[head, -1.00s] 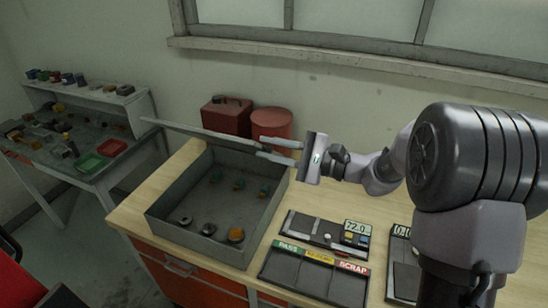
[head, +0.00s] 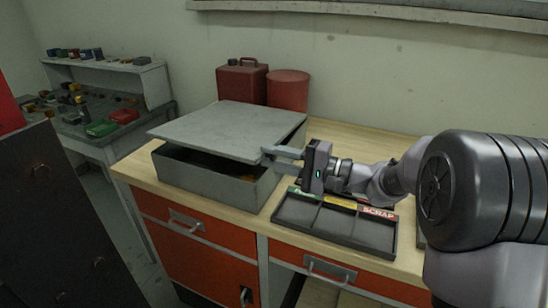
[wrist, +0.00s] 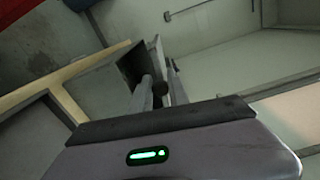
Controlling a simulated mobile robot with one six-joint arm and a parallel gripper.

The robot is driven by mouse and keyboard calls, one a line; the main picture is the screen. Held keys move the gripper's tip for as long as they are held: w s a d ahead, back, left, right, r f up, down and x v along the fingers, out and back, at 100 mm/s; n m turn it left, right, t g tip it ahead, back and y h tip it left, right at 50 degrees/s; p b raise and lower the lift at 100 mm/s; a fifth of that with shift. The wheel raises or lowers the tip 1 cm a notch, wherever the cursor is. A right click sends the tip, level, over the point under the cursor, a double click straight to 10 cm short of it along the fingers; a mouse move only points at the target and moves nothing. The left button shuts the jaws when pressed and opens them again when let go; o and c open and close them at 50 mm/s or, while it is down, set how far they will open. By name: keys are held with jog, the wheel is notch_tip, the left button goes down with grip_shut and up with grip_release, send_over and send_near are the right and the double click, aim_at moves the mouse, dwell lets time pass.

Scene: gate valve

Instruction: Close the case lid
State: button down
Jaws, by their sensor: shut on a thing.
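The grey metal case (head: 215,180) stands on the wooden bench top. Its flat grey lid (head: 225,128) lies over most of the opening, still tilted, with a dark gap along the front side. A little orange shows inside through the gap at the right; the other contents are hidden. My gripper (head: 271,156) is at the lid's front right corner, its fingers shut on the lid's edge. In the wrist view the two fingers (wrist: 163,92) point away from the camera; what lies between them is hard to make out.
A sorting tray (head: 338,225) with coloured labels lies right of the case, below my arm. A red can (head: 242,83) and a red drum (head: 288,91) stand behind the case. A side table (head: 95,128) with small parts is at the left.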

jog(key=shift+f, duration=0.15)
jog(key=c, duration=1.3)
grip_release()
jog(key=shift+w, duration=0.1)
jog(key=p+v, duration=0.3)
jog(key=v, duration=1.4)
jog(key=shift+d+f+p, duration=0.15)
jog(key=shift+d+p, duration=0.05)
jog(key=shift+p, duration=0.2)
